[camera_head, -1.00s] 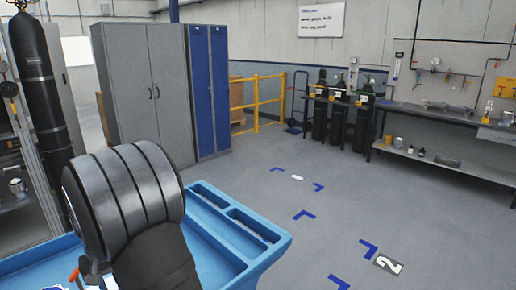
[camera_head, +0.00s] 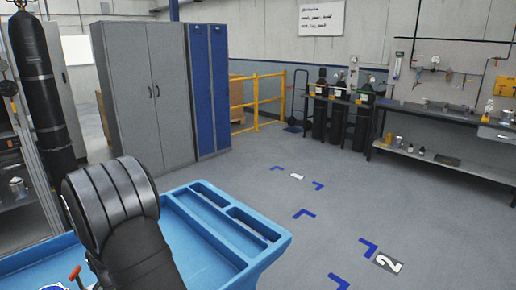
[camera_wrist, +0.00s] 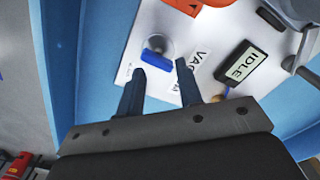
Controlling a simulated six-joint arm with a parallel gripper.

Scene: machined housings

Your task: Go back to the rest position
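My gripper (camera_wrist: 160,76) shows in the wrist view with its two dark fingers spread apart and nothing held between them. Past the fingertips is a white panel (camera_wrist: 137,42) with a blue-handled round fitting (camera_wrist: 157,58) on it. I cannot tell the exact gap between the fingers and the panel. A dark tag reading IDLE (camera_wrist: 240,65) is to the right. In the head view my dark arm stands at the lower left over a blue cart (camera_head: 275,240), and my gripper is not visible there.
An orange piece (camera_wrist: 197,5) is at the wrist view's top edge. In the head view, grey cabinets (camera_head: 150,90) and blue lockers (camera_head: 208,90) stand behind the cart. Gas cylinders (camera_head: 340,120) and a workbench (camera_head: 440,115) are farther right. The floor right of the cart is clear.

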